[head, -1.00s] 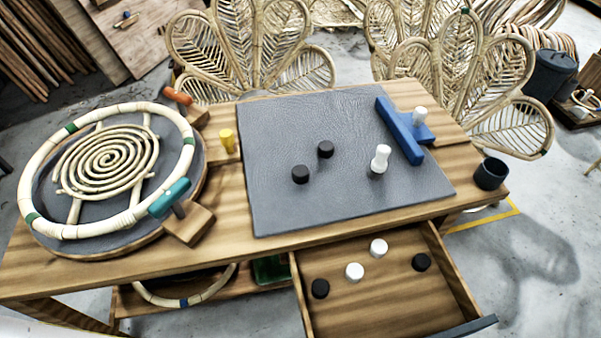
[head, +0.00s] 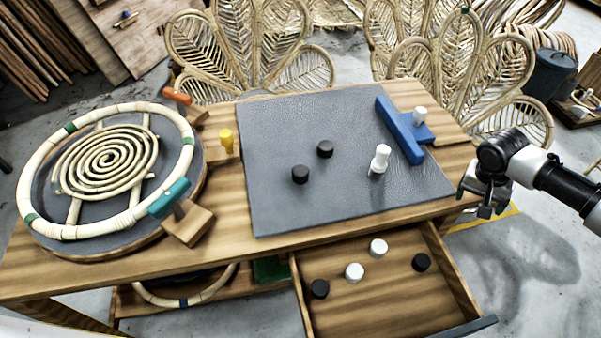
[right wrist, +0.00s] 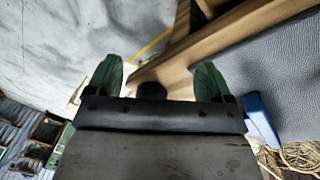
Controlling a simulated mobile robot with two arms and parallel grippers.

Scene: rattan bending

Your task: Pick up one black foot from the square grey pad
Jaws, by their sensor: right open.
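Two black feet stand on the square grey pad (head: 270,120) on the bench: one nearer the front (head: 300,174) and one behind it to the right (head: 325,149). My right gripper (head: 484,212) is beyond the bench's right end, well to the right of the pad and apart from the feet. In the right wrist view its two green fingers (right wrist: 156,78) are apart with nothing held between them. The pad shows at the right of that view (right wrist: 285,75). My left gripper is out of view.
An open drawer (head: 350,318) below the pad holds two black and two white feet. A blue T-shaped block (head: 402,132) with a white piece stands at the pad's right edge. A rattan ring (head: 108,118) with clamps fills the bench's left. Rattan chairs (head: 262,50) stand behind.

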